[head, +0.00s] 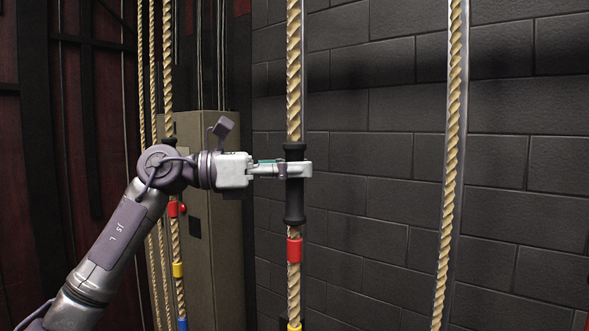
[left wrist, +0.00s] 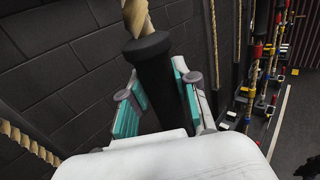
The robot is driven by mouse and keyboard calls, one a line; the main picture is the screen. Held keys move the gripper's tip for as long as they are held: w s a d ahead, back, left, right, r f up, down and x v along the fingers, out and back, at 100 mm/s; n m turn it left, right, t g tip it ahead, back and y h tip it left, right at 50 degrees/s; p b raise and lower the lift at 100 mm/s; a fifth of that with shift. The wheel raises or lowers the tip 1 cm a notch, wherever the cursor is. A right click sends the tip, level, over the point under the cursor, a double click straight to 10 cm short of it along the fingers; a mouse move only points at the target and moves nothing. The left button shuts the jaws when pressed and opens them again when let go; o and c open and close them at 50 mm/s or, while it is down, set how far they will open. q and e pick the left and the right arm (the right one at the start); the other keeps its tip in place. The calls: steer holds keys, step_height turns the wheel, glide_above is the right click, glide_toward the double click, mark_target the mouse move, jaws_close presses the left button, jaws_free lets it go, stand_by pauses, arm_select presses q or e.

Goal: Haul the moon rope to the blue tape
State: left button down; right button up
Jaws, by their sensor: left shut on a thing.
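My left gripper (head: 296,169) is shut on a black grip sleeve (head: 294,208) around a thick tan rope (head: 294,75) in the middle of the head view. The rope hangs upright. Below the sleeve it has a red tape band (head: 294,250), and a yellow band (head: 294,327) shows at the bottom edge. In the left wrist view the teal-padded fingers (left wrist: 160,108) stand on either side of the black sleeve (left wrist: 154,75). A blue tape band (head: 182,323) shows on another rope to the left. No moon mark is visible. My right gripper is out of view.
Another rope (head: 168,60) on the left has red and yellow bands and a black sleeve partly behind my arm. A bare rope (head: 450,160) hangs at right. A dark brick wall (head: 380,150) stands behind. A grey-brown cabinet (head: 222,260) stands behind the left ropes.

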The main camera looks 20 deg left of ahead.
arm_select(q)
step_height(320, 180, down, 17)
steer(key=b, duration=1.1)
steer(key=shift+r, duration=0.1)
steer(key=c, duration=0.8)
jaws_free()
steer(key=shift+c, duration=0.2)
steer(key=shift+a, duration=0.1)
glide_toward(293, 264)
steer(key=shift+w+a+f, duration=0.1)
steer(key=shift+a+f, duration=0.15)
steer(key=shift+a, duration=0.7)
